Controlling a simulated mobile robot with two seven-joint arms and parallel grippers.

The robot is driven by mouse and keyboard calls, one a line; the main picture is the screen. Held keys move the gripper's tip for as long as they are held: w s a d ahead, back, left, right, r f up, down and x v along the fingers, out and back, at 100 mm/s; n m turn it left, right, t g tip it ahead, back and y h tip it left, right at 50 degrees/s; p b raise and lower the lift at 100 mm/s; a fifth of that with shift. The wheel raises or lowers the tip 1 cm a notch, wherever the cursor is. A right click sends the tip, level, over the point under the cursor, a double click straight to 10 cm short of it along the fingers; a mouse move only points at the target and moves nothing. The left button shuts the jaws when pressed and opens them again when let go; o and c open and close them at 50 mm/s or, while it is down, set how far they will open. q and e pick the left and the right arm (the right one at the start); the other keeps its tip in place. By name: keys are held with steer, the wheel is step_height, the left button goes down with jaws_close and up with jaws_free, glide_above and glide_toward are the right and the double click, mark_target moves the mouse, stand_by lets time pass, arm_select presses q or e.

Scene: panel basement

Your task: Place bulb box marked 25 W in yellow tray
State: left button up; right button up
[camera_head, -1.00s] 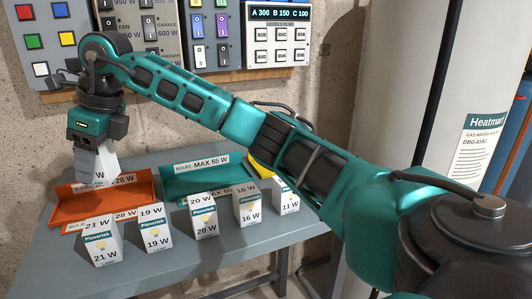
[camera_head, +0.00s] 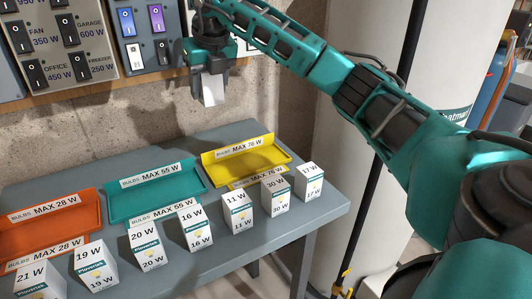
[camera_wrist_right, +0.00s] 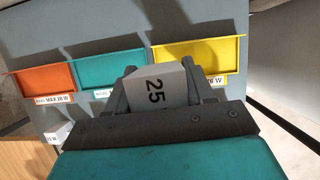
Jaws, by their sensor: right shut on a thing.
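The white bulb box marked 25 (camera_wrist_right: 158,88) is held between the two fingers of my right gripper (camera_wrist_right: 165,92) in the right wrist view. In the head view the right gripper (camera_head: 209,76) is high above the table's back edge, shut on the box (camera_head: 213,90). The yellow tray (camera_head: 250,163), labelled MAX 76 W or similar, lies on the table below and to the right of the gripper. It looks empty, and it also shows in the right wrist view (camera_wrist_right: 207,48). My left gripper is out of view.
The teal tray (camera_head: 153,199) marked MAX 55 W and the orange tray (camera_head: 50,229) marked MAX 28 W lie left of the yellow one. Several bulb boxes, such as the 11 W box (camera_head: 238,211), stand in front. A switch panel (camera_head: 65,38) is on the wall.

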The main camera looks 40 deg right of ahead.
steer(key=shift+d, duration=0.4)
step_height(320, 180, down, 15)
steer(key=shift+s+r, duration=0.1)
steer(key=shift+r, duration=0.05)
steer(key=shift+f, duration=2.55)
steer(key=shift+f, duration=0.2)
steer(key=o, duration=1)
